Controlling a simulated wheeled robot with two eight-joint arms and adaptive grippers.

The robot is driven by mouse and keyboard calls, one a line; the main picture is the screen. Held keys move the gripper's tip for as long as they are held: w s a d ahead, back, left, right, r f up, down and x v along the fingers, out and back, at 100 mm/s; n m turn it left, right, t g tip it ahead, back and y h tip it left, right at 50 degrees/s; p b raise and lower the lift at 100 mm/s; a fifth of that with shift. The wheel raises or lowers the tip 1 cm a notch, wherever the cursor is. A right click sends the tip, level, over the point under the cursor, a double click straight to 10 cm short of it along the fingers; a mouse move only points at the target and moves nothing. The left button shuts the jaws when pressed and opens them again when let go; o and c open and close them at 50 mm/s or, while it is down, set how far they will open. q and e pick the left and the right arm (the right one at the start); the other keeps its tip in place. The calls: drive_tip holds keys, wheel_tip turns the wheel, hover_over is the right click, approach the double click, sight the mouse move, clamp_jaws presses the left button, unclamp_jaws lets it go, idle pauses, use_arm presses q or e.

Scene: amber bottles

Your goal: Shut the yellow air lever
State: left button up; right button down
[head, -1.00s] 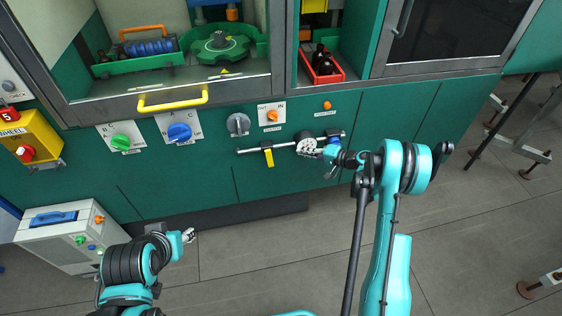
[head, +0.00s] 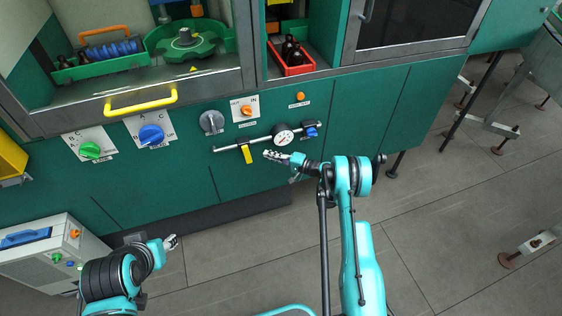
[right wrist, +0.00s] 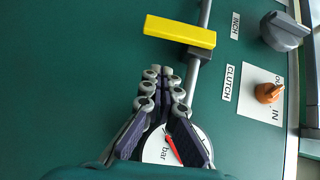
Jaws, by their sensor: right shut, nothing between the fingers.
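The yellow air lever (head: 247,154) hangs down from a thin horizontal pipe (head: 228,147) on the green panel, square to the pipe. It also shows in the right wrist view (right wrist: 180,32), above the fingertips. My right gripper (head: 268,155) is shut and empty, just right of the lever and below the gauge, with a gap to the lever. In the right wrist view its fingers (right wrist: 165,72) are together and partly cover the gauge. My left gripper (head: 171,242) is low at the left, far from the lever; its fingers are too small to judge.
A round pressure gauge (head: 284,135) and a blue valve (head: 311,130) sit on the pipe right of the lever. A grey knob (head: 211,121) and an orange clutch knob (head: 246,110) are above. A yellow handle (head: 141,101) sticks out at upper left. The floor in front is clear.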

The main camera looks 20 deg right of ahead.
sight(247, 155)
use_arm(q)
drive_tip(key=shift+f+b, duration=0.7)
drive_tip(key=shift+f, duration=0.25)
use_arm(e)
drive_tip(key=shift+w+a+f, duration=0.1)
drive_tip(key=shift+a+f, duration=0.05)
drive_tip(key=shift+a, duration=1)
drive_tip(key=shift+w+a+f, duration=0.1)
drive_tip(key=shift+a, duration=1.05)
use_arm(q)
drive_tip(key=shift+d, duration=0.1)
use_arm(e)
drive_tip(key=shift+s+a+f, duration=0.1)
drive_tip(key=shift+a+f, duration=0.2)
drive_tip(key=shift+a, duration=0.45)
